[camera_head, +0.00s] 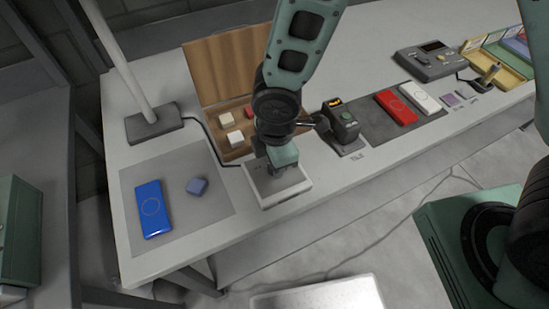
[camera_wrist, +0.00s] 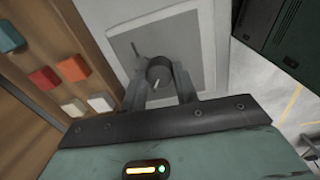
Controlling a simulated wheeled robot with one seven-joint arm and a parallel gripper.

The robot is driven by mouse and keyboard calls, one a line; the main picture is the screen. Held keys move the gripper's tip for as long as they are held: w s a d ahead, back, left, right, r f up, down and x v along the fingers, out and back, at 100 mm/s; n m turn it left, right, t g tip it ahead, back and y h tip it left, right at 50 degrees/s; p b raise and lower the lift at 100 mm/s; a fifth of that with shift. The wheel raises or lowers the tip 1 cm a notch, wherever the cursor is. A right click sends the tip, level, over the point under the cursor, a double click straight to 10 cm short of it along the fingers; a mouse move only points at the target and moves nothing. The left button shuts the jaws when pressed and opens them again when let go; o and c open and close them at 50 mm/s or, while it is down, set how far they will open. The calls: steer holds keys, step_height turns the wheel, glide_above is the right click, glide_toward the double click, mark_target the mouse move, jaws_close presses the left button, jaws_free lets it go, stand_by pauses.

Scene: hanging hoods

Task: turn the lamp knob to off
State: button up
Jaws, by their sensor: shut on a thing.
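The lamp knob (camera_wrist: 160,72) is a dark grey round knob on a pale square panel (camera_wrist: 190,26), seen in the wrist view. A short white line on the knob points toward the bottom of the picture. A small dark tick shows on the panel, up and left of the knob. My gripper (camera_wrist: 160,86) is shut on the knob, one finger on each side. In the head view the panel (camera_head: 292,194) is a pale box at the table's front edge. My gripper (camera_head: 272,168) is over it and hides the knob there.
A lamp stand (camera_head: 153,123) with a white pole is at the back left, with a cable running toward the box. A wooden tray (camera_head: 203,62) with blocks is close behind my gripper. A blue case (camera_head: 153,208) lies left; a small dark device (camera_head: 341,122) stands right.

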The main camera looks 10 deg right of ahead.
steer(key=shift+n, duration=0.4)
steer(key=o, duration=1)
steer(key=shift+c, duration=0.2)
steer(key=shift+r, duration=0.15)
step_height(320, 180, up, 17)
steer(key=p, duration=0.2)
steer(key=shift+s+d, duration=0.15)
steer(key=shift+s, duration=0.25)
steer(key=shift+r, duration=0.1)
steer(key=s+d+r+m, duration=0.3)
steer(key=s+d+m, duration=0.4)
steer(key=s+m, duration=0.3)
steer(key=shift+s+d+r+m+g, duration=0.25)
steer(key=shift+d+m+g, duration=0.1)
steer(key=shift+m, duration=1.45)
